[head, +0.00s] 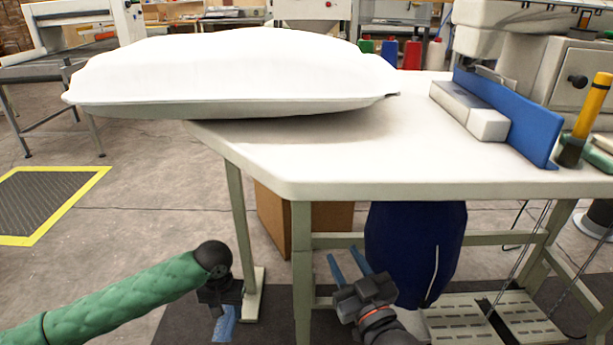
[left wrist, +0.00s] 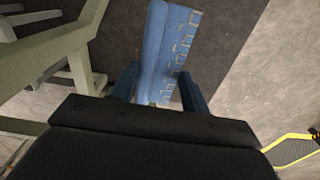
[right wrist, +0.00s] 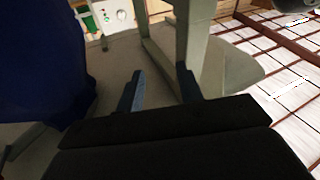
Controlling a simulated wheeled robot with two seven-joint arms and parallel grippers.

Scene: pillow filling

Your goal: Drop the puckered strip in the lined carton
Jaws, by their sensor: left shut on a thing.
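The blue strip (left wrist: 167,50) has a rippled, patterned edge. In the left wrist view it lies between the fingers of my left gripper (left wrist: 160,90), which is shut on it. In the head view the strip (head: 226,325) hangs below my left gripper (head: 222,308), low in front of the table and left of its front leg. My right gripper (head: 348,262) is open and empty in front of the table; its spread fingers also show in the right wrist view (right wrist: 160,90). A brown carton (head: 330,218) stands under the table, partly hidden by the legs; its inside and any lining cannot be seen.
A large white pillow (head: 235,70) lies on the white table (head: 350,150). A blue guide (head: 510,115) and a sewing machine (head: 545,60) are at the right. A dark blue bulky shape (head: 415,250) is under the table's front edge. Open floor (head: 140,185) lies left.

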